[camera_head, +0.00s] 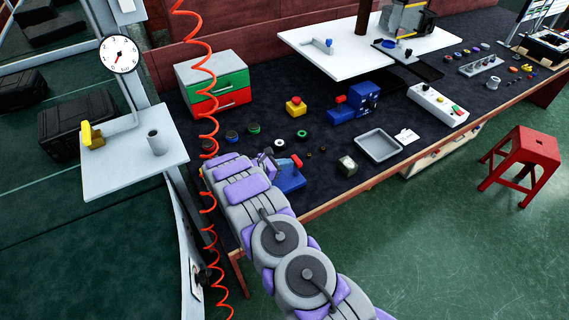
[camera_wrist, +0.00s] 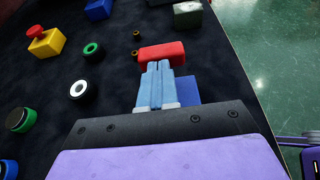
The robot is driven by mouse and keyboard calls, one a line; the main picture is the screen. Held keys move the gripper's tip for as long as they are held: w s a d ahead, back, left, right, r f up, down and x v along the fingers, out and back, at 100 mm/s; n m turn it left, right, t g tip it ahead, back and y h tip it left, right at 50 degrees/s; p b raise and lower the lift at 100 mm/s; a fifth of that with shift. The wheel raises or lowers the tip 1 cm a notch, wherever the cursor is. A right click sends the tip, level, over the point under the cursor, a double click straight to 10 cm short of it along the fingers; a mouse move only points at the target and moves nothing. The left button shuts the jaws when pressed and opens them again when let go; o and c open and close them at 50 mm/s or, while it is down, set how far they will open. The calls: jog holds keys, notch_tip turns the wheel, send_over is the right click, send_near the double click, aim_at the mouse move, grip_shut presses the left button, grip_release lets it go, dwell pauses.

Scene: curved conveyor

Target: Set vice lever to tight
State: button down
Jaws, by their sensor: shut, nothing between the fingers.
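A blue block (camera_head: 288,179) with a red end piece (camera_head: 297,160) lies near the front edge of the bench, partly hidden by my arm. The wrist view shows its red piece (camera_wrist: 162,53) and part of its blue body (camera_wrist: 187,90). My gripper (camera_head: 268,157) is shut and empty. In the wrist view my fingertips (camera_wrist: 159,66) overlap the near side of the red piece; I cannot tell whether they touch. A second blue device (camera_head: 355,106) with a red end and a dark dial stands farther back. I cannot make out a lever clearly on either.
A yellow block with a red button (camera_head: 295,106), several round rings and a grey tray (camera_head: 378,145) lie around. A green and red drawer box (camera_head: 214,85) stands behind left. An orange coiled hose (camera_head: 207,125) hangs left of my arm.

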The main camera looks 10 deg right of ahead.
jog(key=shift+w+d+f+g+y+p, duration=0.35)
jog(key=shift+w+d+g+y+p, duration=0.2)
jog(key=shift+d+y+p, duration=1.3)
jog(key=shift+w+d+f+g+y+p, duration=0.3)
jog(key=shift+w+d+g+y+p, duration=0.25)
jog(key=shift+d+y+p, duration=1.25)
jog(key=shift+w+d+f+g+y+p, duration=0.35)
jog(key=shift+w+d+g+y+p, duration=0.2)
jog(key=shift+d+y+p, duration=1.3)
jog(key=shift+a, duration=0.25)
